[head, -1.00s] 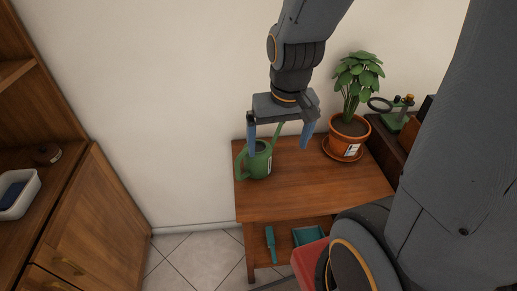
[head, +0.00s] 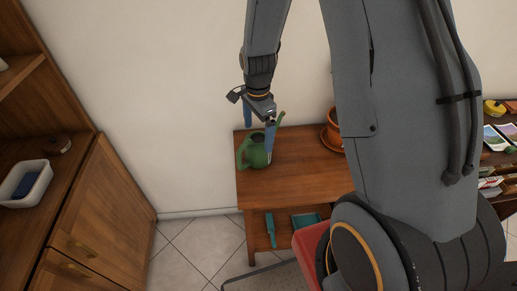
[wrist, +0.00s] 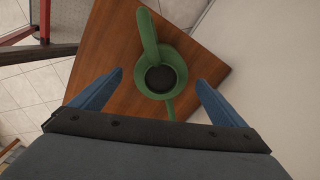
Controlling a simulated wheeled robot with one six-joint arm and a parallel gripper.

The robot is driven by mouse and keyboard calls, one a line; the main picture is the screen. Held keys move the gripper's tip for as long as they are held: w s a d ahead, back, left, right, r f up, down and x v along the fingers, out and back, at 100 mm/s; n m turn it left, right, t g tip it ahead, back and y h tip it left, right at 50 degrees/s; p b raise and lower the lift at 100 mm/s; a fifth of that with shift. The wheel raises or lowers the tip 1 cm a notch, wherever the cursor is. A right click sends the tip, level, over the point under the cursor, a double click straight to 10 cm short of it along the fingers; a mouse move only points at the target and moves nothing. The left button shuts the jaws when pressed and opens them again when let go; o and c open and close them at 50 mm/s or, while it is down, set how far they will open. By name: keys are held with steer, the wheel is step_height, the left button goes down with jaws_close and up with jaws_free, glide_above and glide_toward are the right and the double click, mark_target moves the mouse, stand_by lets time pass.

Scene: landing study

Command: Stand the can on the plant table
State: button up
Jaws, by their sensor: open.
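The green watering can (head: 254,158) stands upright on the wooden plant table (head: 300,165), near its back left corner. My gripper (head: 260,143) is open and empty, pointing down just above the can; in the head view one finger overlaps the can's right side. In the wrist view the can (wrist: 177,55) lies between and beyond the two blue fingers, seen from above with its dark opening. Its handle points up in that picture and its thin spout down. I see no finger touching it.
A terracotta plant pot (head: 331,135) stands at the table's back right, mostly hidden by my arm. Teal items (head: 270,230) lie on the lower shelf. A wooden cabinet with a white tub (head: 38,183) is at the left. The table front is clear.

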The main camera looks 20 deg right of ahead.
steer(key=shift+w+f+p, duration=0.1)
steer(key=shift+f+p, duration=1.3)
steer(key=shift+f, duration=2.35)
steer(key=c, duration=1.5)
steer(key=shift+r, duration=0.1)
